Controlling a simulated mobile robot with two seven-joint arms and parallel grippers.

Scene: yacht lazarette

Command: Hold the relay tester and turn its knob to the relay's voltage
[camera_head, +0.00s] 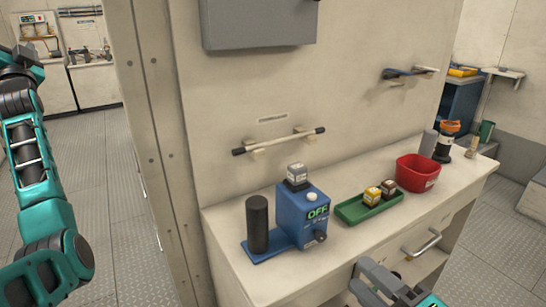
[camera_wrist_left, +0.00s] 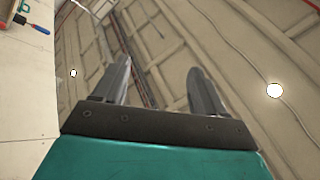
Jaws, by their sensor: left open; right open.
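The relay tester (camera_head: 291,218) is a blue box on the bench, with a display reading OFF. A dark upright cylinder (camera_head: 258,222) stands on its blue base plate, left of the box. A dark knob (camera_head: 320,236) is low on the box's front face. A grey cube-shaped relay (camera_head: 297,172) sits on top; its label is too small to read. My right gripper (camera_head: 374,281) is open and empty at the bottom, in front of the bench and apart from the tester. My left gripper (camera_wrist_left: 159,66) is open and empty in the left wrist view, facing wall and ceiling panels.
A bar handle (camera_head: 280,141) is on the wall behind. A drawer handle (camera_head: 422,243) sticks out of the bench front.

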